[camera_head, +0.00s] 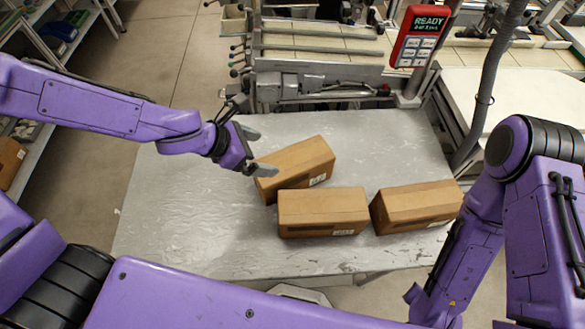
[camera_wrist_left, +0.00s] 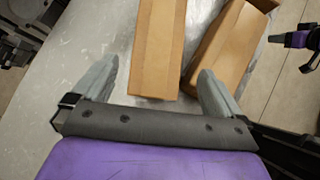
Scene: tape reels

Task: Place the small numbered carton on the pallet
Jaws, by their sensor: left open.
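Three brown cartons lie on the grey metal table: a back carton (camera_head: 300,165), a front middle carton (camera_head: 323,210) and a right carton (camera_head: 416,207). Small labels show on their sides, but I cannot read any number. My left gripper (camera_head: 262,153) is open and empty at the left end of the back carton. In the left wrist view that carton (camera_wrist_left: 157,45) lies just beyond the fingertips, between their lines, and the front middle carton (camera_wrist_left: 222,50) lies beyond the right finger. My right gripper is not clear in the head view. I cannot identify a pallet.
The table's (camera_head: 180,205) left part is bare. A red READY display (camera_head: 420,36) stands at the back right, beside a hanging grey hose (camera_head: 483,95). Metal machinery (camera_head: 310,85) lines the back edge. Shelves (camera_head: 60,40) stand at the left.

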